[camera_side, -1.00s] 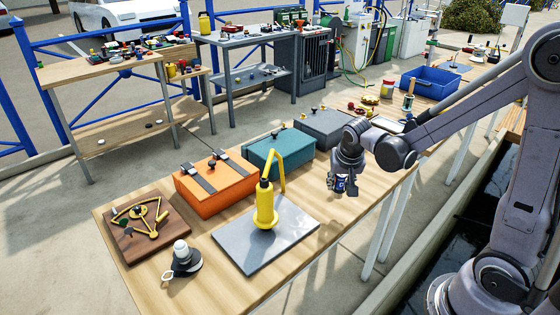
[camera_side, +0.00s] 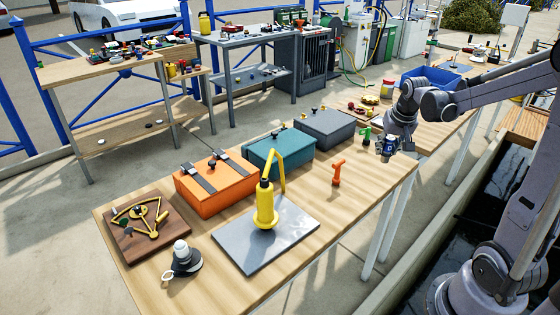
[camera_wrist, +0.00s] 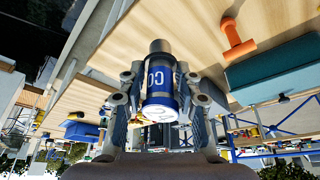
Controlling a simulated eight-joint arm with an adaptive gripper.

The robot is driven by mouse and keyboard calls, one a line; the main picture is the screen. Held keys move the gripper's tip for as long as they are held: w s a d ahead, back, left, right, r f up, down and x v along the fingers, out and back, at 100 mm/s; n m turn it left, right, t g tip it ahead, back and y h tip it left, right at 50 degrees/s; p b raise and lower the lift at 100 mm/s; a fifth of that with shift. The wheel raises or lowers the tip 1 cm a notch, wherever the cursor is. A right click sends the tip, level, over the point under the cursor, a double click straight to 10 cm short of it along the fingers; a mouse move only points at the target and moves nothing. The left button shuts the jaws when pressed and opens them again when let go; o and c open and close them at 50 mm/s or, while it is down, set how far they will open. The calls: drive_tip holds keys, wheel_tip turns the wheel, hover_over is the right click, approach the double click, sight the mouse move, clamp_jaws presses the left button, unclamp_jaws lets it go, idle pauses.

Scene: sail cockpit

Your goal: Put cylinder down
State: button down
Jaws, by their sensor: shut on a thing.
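My gripper (camera_side: 387,156) is shut on a small blue and white cylinder (camera_side: 389,145). In the wrist view the cylinder (camera_wrist: 160,85) sits between the two fingers, with white lettering, a white end and a grey metal tip. In the side view my gripper is over the right end of the wooden table (camera_side: 345,208). The fingers partly hide the cylinder, and I cannot tell whether it touches the tabletop.
An orange tool (camera_side: 337,173) and a green-handled item (camera_side: 366,136) stand near my gripper. Grey (camera_side: 325,128), teal (camera_side: 270,160) and orange (camera_side: 208,188) cases line the table's back. A yellow pump (camera_side: 265,205) stands on a grey plate. Bare wood lies at the table's front right.

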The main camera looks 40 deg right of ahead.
drive_tip(key=d, duration=1.3)
drive_tip(key=w+a+f, duration=0.1)
drive_tip(key=w+f, duration=0.1)
drive_tip(key=w, duration=0.1)
drive_tip(key=w+a+f, duration=0.1)
drive_tip(key=w+f, duration=0.2)
drive_tip(key=w+a+f, duration=0.1)
drive_tip(key=w+f, duration=0.1)
drive_tip(key=w, duration=0.1)
drive_tip(key=shift+w+a+f, duration=0.25)
drive_tip(key=shift+w+a, duration=0.05)
drive_tip(key=shift+a, duration=0.05)
drive_tip(key=shift+f, duration=2)
drive_tip(key=shift+f, duration=0.15)
drive_tip(key=c, duration=0.9)
unclamp_jaws()
drive_tip(key=shift+c, duration=0.2)
